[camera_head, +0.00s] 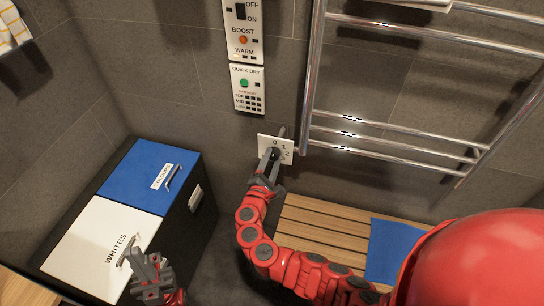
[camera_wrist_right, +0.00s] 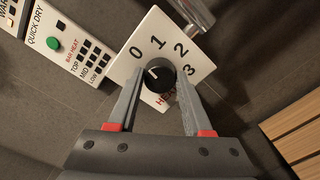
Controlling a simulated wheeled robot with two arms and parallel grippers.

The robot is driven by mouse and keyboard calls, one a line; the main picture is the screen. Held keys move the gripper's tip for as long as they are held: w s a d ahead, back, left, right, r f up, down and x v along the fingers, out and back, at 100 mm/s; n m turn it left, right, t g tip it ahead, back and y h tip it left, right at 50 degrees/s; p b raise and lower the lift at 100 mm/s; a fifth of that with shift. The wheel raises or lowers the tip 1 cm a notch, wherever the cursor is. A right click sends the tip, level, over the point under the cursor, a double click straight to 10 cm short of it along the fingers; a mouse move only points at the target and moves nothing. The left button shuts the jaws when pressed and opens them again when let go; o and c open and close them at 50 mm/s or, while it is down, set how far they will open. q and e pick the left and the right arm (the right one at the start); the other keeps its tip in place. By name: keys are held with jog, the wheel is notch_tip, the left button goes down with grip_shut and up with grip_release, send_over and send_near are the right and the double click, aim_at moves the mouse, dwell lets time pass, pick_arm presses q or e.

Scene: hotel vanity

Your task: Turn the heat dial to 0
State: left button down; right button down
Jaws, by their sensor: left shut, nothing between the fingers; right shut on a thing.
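The heat dial (camera_wrist_right: 160,76) is a round black knob on a white plate (camera_wrist_right: 150,28) marked 0, 1, 2 and 3. Its white mark points to the upper left in the right wrist view, roughly towards the 0. My right gripper (camera_wrist_right: 160,87) is shut on the dial, with one finger on each side. In the head view the plate (camera_head: 289,146) is on the wall, and my right gripper (camera_head: 271,157) partly hides the dial. My left gripper (camera_head: 148,262) is shut and empty, low at the left above the white hamper lid.
A chrome towel rail (camera_head: 307,90) is right of and above the plate, with its lower end close by. A wall panel (camera_head: 247,88) with a green button is above left. The hamper's blue lid (camera_head: 148,190) and a slatted wooden bench (camera_head: 322,222) are below.

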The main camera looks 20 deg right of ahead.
jog(key=shift+n+p, duration=0.45)
jog(key=shift+n, duration=0.35)
